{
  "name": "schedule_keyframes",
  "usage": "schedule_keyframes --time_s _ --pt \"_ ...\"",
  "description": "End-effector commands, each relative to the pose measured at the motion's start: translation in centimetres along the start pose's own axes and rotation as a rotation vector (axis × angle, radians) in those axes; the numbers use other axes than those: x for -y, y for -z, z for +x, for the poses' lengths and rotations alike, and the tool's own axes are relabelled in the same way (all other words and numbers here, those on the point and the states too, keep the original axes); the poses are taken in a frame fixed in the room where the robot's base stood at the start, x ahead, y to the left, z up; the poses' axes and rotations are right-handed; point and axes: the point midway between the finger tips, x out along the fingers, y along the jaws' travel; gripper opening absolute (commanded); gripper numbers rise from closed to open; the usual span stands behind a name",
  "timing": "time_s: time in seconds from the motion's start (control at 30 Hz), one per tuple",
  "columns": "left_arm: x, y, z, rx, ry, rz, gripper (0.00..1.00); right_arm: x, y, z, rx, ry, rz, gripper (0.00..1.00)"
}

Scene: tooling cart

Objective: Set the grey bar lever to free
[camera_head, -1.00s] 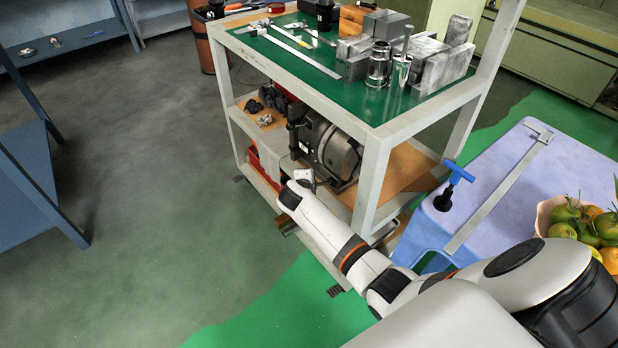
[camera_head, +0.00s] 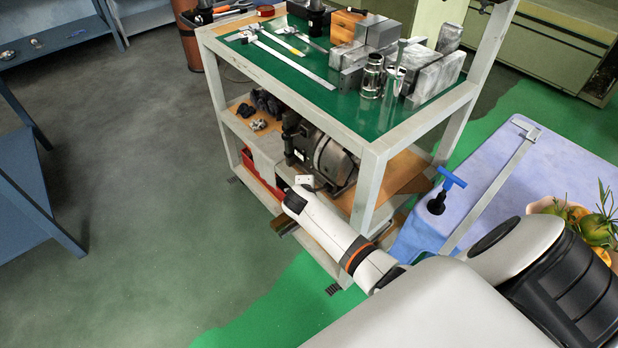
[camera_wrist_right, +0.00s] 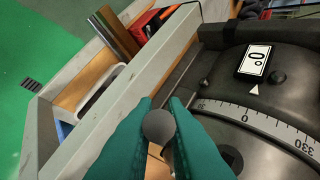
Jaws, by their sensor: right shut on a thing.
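My right gripper (camera_wrist_right: 158,110), with teal fingers, is shut on the round end of the grey bar lever (camera_wrist_right: 158,127) in the right wrist view. The lever's end shows between the fingertips; the rest of its length is hidden. Beside it is a dark round device with a degree scale (camera_wrist_right: 245,114) and a white label reading 0° (camera_wrist_right: 254,60). In the head view this grey device (camera_head: 328,152) sits on the cart's lower shelf. My right arm reaches to it from the lower right, and its fingers are not clearly visible there. My left gripper is not in view.
The cart's pale frame (camera_head: 368,185) stands close to my right arm. Its green top (camera_head: 325,95) holds metal blocks, steel cylinders and rulers. A blue-topped table (camera_head: 485,170) at right holds a blue T-handle (camera_head: 452,178), a steel square and a fruit bowl.

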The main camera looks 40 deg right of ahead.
Motion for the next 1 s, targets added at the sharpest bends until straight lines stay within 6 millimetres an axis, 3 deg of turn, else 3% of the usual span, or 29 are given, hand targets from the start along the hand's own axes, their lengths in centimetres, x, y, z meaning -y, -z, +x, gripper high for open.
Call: schedule_keyframes --time_s 0.07,0.1,0.2,0.23,0.57,0.67,1.0 --pt "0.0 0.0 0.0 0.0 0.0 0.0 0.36 0.2 0.1 0.0 0.0 0.001 0.006 0.0" --pt "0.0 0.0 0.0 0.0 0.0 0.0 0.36 0.2 0.1 0.0 0.0 0.001 0.006 0.14" --pt "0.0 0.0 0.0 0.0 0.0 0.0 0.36 0.2 0.1 0.0 0.0 0.001 0.005 0.31" --pt "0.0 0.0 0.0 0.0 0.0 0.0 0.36 0.2 0.0 0.0 0.0 0.001 0.004 0.32" --pt "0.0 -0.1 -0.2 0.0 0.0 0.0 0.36 0.1 0.0 -0.5 0.0 0.001 0.001 0.32" --pt "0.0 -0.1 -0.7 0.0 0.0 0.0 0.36 0.2 0.0 -1.8 0.001 0.002 0.001 0.32" --pt "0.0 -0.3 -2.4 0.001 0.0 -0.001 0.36 0.2 0.0 -8.9 0.002 0.002 0.003 0.32"
